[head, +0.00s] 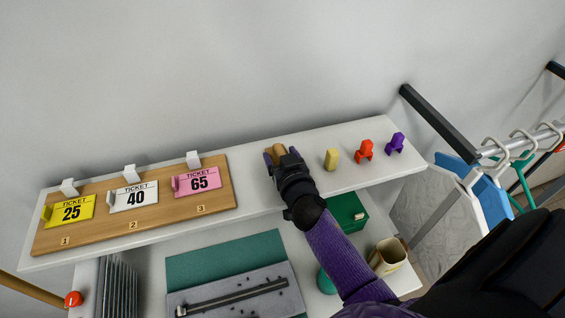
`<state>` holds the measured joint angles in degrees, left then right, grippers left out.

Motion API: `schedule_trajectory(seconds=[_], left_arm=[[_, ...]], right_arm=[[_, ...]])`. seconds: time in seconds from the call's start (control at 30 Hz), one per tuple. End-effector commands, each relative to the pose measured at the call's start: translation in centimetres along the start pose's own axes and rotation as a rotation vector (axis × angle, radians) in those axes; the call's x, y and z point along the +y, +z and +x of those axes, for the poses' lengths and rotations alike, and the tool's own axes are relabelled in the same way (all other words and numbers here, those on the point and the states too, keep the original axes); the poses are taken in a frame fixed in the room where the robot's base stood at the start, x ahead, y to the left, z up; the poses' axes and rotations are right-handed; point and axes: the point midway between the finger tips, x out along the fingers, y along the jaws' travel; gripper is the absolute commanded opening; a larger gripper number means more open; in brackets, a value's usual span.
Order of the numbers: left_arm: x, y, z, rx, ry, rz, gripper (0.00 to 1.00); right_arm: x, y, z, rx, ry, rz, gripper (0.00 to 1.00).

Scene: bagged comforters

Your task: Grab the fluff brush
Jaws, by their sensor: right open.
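My right gripper (281,157) reaches over the white upper shelf, its arm coming up from the lower right. Its fingers are open, one on each side of a small tan-brown object (278,148). This may be the handle of the fluff brush, but the gripper hides most of it. I cannot tell whether the fingers touch it. My left gripper is not in view.
On the white shelf (260,205), a wooden board (110,232) with ticket tags is left of my gripper. A yellow piece (331,159), red clip (364,151) and purple clip (395,143) stand to the right. Below are a grey mat (235,292) and a mug (388,256).

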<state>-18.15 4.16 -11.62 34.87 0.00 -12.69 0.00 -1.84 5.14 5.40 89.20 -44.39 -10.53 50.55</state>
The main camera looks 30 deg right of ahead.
Motion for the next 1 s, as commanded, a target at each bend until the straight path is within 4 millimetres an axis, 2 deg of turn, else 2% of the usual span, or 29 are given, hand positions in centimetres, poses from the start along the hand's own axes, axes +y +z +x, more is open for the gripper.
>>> schedule_trajectory(seconds=[0.03,0.07,0.13,0.4,0.43,0.83,0.93,1.0], left_arm=[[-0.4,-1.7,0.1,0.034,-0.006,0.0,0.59],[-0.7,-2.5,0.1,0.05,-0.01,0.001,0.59],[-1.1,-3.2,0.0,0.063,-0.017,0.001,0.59],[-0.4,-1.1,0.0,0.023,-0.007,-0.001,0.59],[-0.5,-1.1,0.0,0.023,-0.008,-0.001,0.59],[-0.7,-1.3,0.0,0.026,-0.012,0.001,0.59],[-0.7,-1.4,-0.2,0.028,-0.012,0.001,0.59],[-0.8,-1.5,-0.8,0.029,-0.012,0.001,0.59]], right_arm=[[0.1,-0.1,-0.1,0.005,-0.001,-0.002,0.74],[0.1,-0.1,-0.2,0.006,-0.001,-0.002,0.74],[0.1,-0.1,-0.4,0.007,-0.001,-0.002,0.61],[0.1,-0.1,-0.4,0.007,-0.001,-0.001,0.04],[0.1,-0.1,-0.4,0.007,-0.001,-0.001,0.0],[0.1,-0.3,-0.6,0.007,-0.001,-0.002,0.0],[0.1,-0.8,-1.4,0.007,-0.002,-0.002,0.0],[0.1,-2.1,-1.6,0.01,-0.002,-0.003,0.0]])
